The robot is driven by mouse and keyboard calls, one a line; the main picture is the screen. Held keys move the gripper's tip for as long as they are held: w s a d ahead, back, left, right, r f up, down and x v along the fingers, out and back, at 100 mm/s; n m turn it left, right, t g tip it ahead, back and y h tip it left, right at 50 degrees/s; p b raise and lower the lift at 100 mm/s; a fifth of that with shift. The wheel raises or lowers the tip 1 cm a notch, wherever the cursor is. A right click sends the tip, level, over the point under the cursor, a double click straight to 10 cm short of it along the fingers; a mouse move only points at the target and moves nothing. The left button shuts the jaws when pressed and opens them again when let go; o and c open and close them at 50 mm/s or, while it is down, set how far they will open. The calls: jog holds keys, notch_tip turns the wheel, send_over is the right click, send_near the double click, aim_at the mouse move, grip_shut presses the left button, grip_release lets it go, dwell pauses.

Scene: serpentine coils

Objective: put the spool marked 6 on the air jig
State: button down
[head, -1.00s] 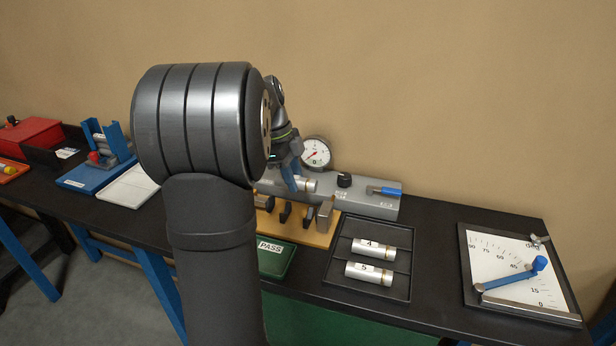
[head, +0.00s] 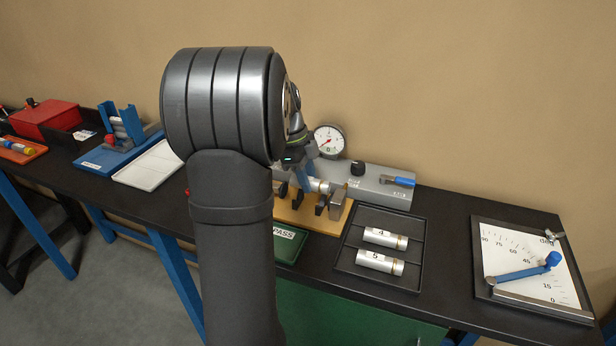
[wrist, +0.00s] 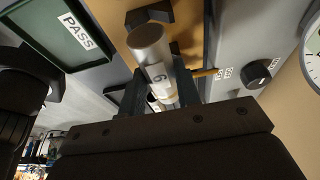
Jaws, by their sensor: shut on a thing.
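The silver spool marked 6 (wrist: 150,52) is held across my gripper (wrist: 158,88), which is shut on it, its 6 label facing the wrist camera. In the head view my gripper (head: 309,183) is at the air jig, partly hidden by my arm. The jig has a tan base (head: 297,219) with dark upright supports (head: 321,207) and a grey housing (head: 385,194) behind. The spool (head: 318,185) is just above or at the supports; I cannot tell if it touches them.
A black tray (head: 346,262) with spools 4 (head: 385,239) and 5 (head: 380,262) lies right of the jig. A dial gauge (head: 329,141) stands behind. A green PASS tray (head: 289,246) is in front. An angle-scale board (head: 530,268) lies far right.

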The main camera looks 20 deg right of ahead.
jog(key=shift+f, duration=0.15)
jog(key=shift+f, duration=1.2)
jog(key=shift+f, duration=0.2)
jog(key=shift+f, duration=0.4)
jog(key=c, duration=1)
grip_release()
